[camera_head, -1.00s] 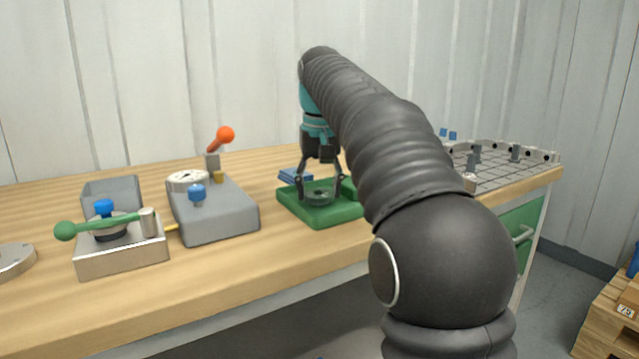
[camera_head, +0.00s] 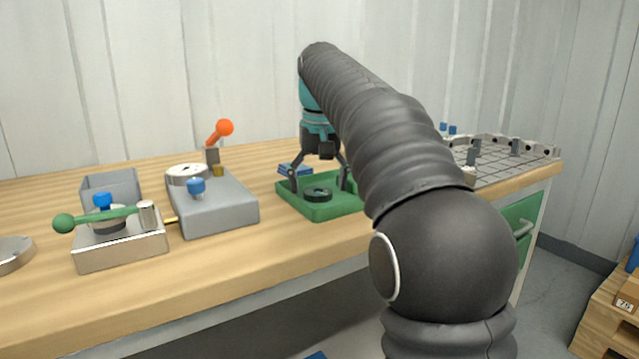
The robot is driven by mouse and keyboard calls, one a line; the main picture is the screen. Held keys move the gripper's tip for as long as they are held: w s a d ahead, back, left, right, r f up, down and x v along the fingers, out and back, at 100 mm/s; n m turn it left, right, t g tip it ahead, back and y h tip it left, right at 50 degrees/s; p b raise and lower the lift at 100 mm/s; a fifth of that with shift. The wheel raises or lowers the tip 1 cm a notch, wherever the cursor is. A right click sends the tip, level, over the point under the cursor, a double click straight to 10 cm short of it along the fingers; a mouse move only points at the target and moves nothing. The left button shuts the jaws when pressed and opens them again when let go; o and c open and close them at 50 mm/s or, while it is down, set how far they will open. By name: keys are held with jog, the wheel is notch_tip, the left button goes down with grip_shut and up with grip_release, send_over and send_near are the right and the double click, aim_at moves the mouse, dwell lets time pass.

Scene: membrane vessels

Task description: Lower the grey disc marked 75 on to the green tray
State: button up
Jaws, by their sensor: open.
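The green tray (camera_head: 345,207) lies on the wooden bench near the middle of the view. A dark grey round disc (camera_head: 318,194) rests inside it, lying flat. Its marking is too small to read. My gripper (camera_head: 319,188) is open above the tray, its two fingers spread on either side of the disc and apart from it. The right part of the tray is hidden behind my arm.
Left of the tray stands a grey block (camera_head: 218,212) with a blue knob and an orange-tipped lever. Further left is a metal fixture (camera_head: 120,252) with a green-knobbed handle. Blue pieces (camera_head: 296,169) lie behind the tray. A gridded rack (camera_head: 500,163) stands at right.

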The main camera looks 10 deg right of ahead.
jog(key=shift+s+r, duration=0.2)
jog(key=shift+r, duration=1)
jog(key=shift+s+r, duration=0.15)
jog(key=shift+r, duration=1.1)
jog(key=shift+s+r, duration=0.2)
jog(key=shift+r, duration=1)
